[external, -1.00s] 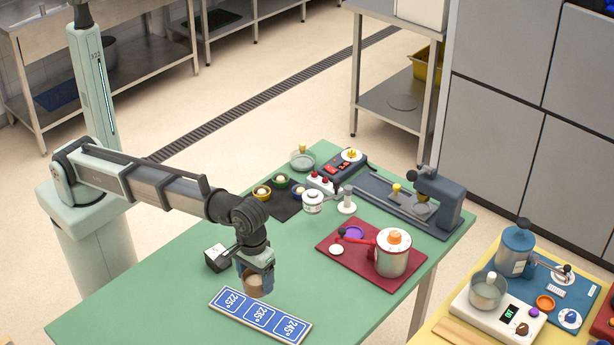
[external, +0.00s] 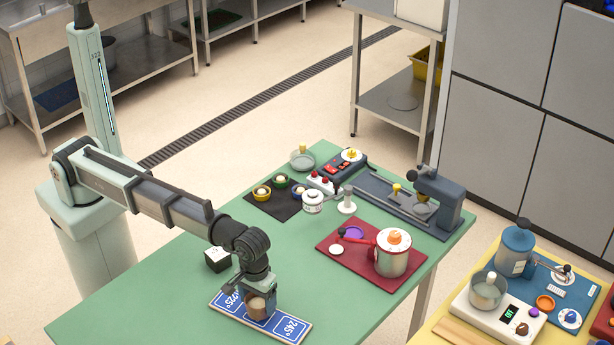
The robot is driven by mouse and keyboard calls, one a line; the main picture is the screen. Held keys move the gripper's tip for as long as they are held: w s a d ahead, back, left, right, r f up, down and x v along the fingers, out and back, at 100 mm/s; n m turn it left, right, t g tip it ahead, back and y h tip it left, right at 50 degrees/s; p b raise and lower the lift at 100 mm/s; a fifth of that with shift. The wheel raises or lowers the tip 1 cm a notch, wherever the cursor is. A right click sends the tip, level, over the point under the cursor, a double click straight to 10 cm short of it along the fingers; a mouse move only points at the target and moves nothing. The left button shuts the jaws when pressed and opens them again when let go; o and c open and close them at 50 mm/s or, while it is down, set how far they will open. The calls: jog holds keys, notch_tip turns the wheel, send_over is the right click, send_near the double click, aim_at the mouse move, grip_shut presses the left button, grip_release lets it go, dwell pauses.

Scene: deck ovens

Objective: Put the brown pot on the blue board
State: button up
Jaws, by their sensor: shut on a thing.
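The brown pot (external: 257,308) is a small round pot with a pale tan top. My gripper (external: 259,296) is shut on it from above. The blue board (external: 290,328) lies at the front of the green table, with white-outlined panels reading 225° and 245°. The pot is over the board's middle panel and hides that panel's marking. I cannot tell whether the pot touches the board or is slightly above it. The fingertips are partly hidden by the gripper body.
A small black-and-white box (external: 217,259) stands just behind the board. A dark red board (external: 335,272) with a red-handled pot (external: 392,254) is to the right. A black mat (external: 290,212) with small bowls lies farther back. The green table (external: 130,300) is clear at left.

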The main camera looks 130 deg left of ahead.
aim_at(257, 301)
jog(key=shift+f, duration=0.5)
jog(key=o, duration=1.2)
jog(key=shift+f, duration=0.15)
notch_tip(257, 301, up, 12)
jog(key=shift+r, duration=0.2)
jog(key=shift+d, duration=0.1)
